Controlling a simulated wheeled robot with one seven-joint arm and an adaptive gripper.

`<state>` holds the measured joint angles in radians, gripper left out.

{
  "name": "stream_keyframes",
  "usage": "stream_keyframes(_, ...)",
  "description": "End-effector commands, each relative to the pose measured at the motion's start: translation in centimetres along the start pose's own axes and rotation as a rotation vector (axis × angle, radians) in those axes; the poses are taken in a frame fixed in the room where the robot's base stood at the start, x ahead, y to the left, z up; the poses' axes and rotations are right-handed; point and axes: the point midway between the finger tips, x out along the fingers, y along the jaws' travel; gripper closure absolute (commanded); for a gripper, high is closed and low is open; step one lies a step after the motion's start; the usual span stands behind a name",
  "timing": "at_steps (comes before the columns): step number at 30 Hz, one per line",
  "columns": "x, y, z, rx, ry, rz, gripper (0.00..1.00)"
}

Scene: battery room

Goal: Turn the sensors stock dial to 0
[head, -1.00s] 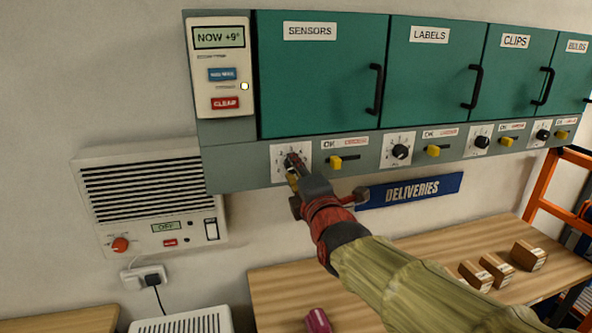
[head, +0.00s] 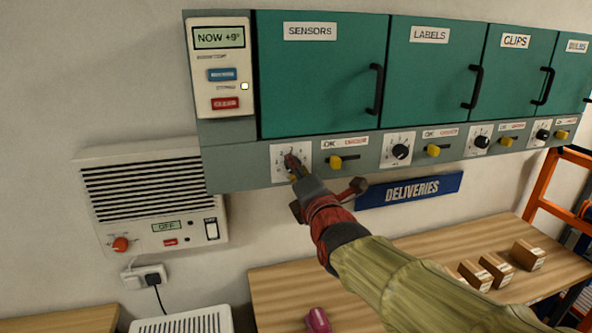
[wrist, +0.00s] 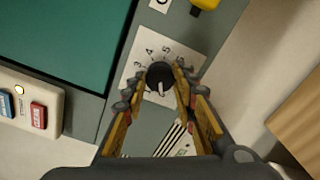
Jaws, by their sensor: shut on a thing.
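The sensors stock dial is a black round knob (wrist: 160,77) on a white numbered plate (head: 277,160), below the green SENSORS door (head: 315,80). In the wrist view its white pointer mark faces down the picture, toward my gripper; the numbers 3, 4 and 5 show on the plate. I cannot read which number the pointer is at. My gripper (head: 293,164) is at the dial, its two fingers on either side of the knob and shut on it. In the head view the fingers hide most of the knob.
A yellow slide switch (head: 336,161) sits just right of the dial plate. More dials and yellow switches run along the strip. A panel with blue and red buttons (head: 222,75) is above left; a vented heater unit (head: 150,195) is on the wall. Boxes (head: 495,268) lie on the table.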

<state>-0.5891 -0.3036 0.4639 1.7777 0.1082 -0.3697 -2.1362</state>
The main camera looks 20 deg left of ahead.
Motion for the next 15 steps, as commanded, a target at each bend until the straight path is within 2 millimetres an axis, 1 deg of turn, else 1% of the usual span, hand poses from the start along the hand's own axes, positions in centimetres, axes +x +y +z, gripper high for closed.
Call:
stream_keyframes(1,0.01,-0.16,-0.11,-0.001,0.002,-0.003,0.97)
stream_keyframes(2,0.02,-0.17,-0.11,-0.001,0.002,-0.003,0.72)
stream_keyframes(11,0.01,-0.08,-0.05,0.0,0.001,-0.001,0.55)
stream_keyframes(15,0.01,-0.05,-0.03,0.0,0.001,-0.001,0.54)
